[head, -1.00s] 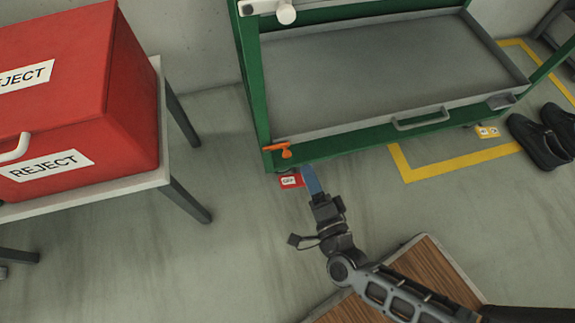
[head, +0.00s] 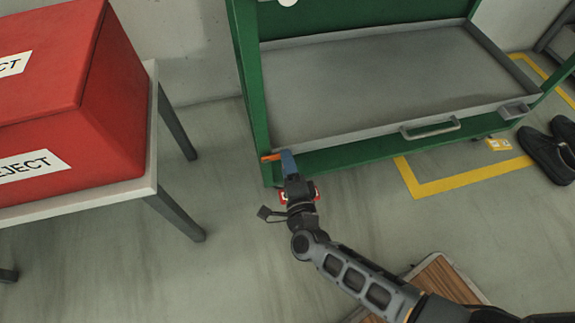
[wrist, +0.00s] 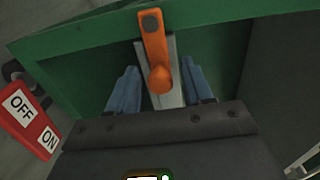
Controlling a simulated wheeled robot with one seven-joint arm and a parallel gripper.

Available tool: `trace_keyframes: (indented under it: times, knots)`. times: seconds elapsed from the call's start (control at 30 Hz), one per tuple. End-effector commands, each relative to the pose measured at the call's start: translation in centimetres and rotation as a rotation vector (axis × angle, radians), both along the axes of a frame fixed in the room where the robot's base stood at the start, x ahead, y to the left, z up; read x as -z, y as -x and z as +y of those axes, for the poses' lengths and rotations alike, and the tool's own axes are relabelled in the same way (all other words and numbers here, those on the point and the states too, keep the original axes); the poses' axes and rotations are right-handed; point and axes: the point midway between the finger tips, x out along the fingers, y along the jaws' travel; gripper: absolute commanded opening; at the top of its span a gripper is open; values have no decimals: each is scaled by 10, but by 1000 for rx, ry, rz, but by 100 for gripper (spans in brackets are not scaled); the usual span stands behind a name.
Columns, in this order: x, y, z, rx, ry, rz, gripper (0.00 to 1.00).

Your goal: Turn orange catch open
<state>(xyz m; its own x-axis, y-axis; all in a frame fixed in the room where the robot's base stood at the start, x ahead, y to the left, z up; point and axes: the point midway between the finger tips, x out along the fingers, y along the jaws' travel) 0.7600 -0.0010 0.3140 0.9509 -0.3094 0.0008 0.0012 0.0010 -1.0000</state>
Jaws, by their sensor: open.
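The orange catch (wrist: 154,45) sits on the green frame at the front left corner of the grey tray. In the wrist view it runs up and down, with its rounded knob (wrist: 161,79) at the lower end. My gripper (wrist: 156,85) is open, one blue finger on each side of the knob, with gaps visible on both sides. In the head view the gripper (head: 287,155) covers most of the catch, and only its left end (head: 270,157) shows.
The grey tray (head: 370,85) with a handle (head: 430,128) fills the green frame (head: 400,151). A red REJECT box (head: 124,135) stands on a table at left. Black shoes (head: 548,155) lie at right.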

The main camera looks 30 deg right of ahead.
Motion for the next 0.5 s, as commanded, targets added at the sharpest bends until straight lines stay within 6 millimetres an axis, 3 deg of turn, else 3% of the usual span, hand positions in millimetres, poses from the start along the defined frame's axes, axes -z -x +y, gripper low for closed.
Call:
trace_keyframes:
  times: [0.3, 0.5]
  knots:
    - [0, -2, -1, -1, 1, 1, 50]
    - [0, -2, -1, -1, 1, 1, 30]
